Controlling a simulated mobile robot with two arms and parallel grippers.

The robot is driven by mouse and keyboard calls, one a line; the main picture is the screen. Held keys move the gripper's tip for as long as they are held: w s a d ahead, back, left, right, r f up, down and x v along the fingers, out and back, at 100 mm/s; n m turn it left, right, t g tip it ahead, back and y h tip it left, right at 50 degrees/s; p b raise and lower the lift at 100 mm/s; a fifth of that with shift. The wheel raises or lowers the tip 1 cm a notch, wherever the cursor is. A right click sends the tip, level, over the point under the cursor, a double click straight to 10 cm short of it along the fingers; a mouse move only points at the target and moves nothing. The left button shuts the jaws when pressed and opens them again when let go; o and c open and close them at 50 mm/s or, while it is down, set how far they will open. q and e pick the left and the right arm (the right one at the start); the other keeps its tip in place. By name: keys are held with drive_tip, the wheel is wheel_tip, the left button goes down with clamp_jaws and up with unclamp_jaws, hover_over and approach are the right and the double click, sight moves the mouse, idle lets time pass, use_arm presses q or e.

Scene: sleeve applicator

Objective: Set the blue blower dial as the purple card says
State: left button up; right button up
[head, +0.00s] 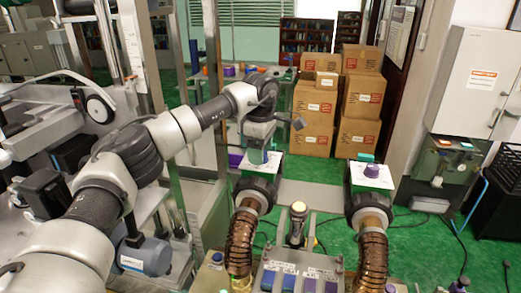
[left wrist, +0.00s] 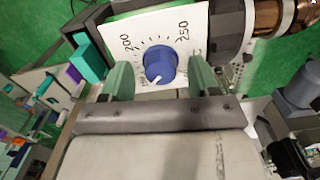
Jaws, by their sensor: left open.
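The blue blower dial (left wrist: 161,63) sits on a white scale plate (left wrist: 186,22) marked 200 and 250. Its white pointer mark is toward the lower left in the left wrist view. My left gripper (left wrist: 163,78) is open, with one green finger on each side of the dial; I cannot tell if they touch it. In the head view my left gripper (head: 257,153) is over the left blower (head: 258,187) and hides most of the dial. Purple (head: 309,285) and blue (head: 268,280) cards lie on the front panel; their writing is too small to read. My right gripper is out of view.
A right blower (head: 369,202) with a purple dial (head: 372,171) stands to the right. Brown hoses (head: 372,250) run from both blowers. A cream-topped post (head: 298,209) stands between them. A teal block (left wrist: 88,62) is left of the plate. Cardboard boxes (head: 313,118) are stacked behind.

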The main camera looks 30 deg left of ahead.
use_arm(q)
drive_tip(key=shift+r, duration=0.1)
drive_tip(key=shift+r+b, duration=0.3)
wheel_tip(320, 180, up, 10)
drive_tip(key=b, duration=0.2)
